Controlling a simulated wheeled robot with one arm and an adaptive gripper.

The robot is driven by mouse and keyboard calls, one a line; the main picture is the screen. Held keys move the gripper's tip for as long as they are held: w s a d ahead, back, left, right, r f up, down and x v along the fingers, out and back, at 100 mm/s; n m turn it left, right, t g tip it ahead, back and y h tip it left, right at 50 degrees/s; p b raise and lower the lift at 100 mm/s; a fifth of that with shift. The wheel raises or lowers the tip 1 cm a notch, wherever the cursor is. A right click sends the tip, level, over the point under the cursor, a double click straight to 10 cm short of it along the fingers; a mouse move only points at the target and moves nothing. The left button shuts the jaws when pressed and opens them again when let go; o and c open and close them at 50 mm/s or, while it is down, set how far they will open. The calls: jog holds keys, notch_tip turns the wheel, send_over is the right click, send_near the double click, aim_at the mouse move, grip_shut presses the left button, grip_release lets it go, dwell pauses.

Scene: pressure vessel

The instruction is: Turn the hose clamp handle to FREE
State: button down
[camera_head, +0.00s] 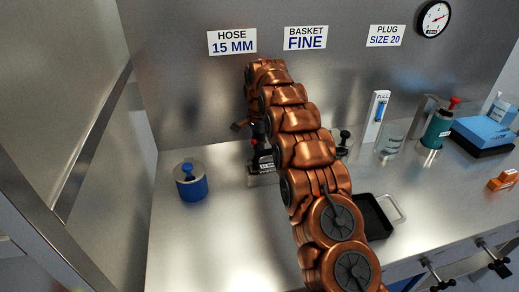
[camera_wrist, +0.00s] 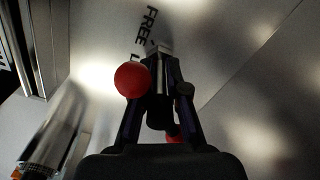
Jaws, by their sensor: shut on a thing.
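In the wrist view, my gripper (camera_wrist: 160,78) has its dark fingers closed on a dark and metallic part between them, seemingly the hose clamp handle (camera_wrist: 160,100). A round red knob (camera_wrist: 132,79) lies in front of the left finger. A smaller red piece (camera_wrist: 174,138) shows low between the fingers. The label FREE (camera_wrist: 145,25) is beyond the fingertips, with a second label below it partly hidden by the knob. In the head view, my arm hides most of the clamp area; a dark fixture with a pale label (camera_head: 264,166) shows just left of it.
A blue canister (camera_head: 191,184) stands left on the steel bench. A black tray (camera_head: 376,216) is right of my arm. The front left bench is clear.

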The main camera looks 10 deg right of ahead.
jog(key=m+b, duration=0.2)
jog(key=m, duration=0.2)
jog(key=shift+f+m, duration=0.15)
jog(key=shift+m, duration=0.15)
jog(key=shift+m+b, duration=0.85)
jog(key=shift+m, duration=1.65)
jog(key=c, duration=1.2)
grip_release()
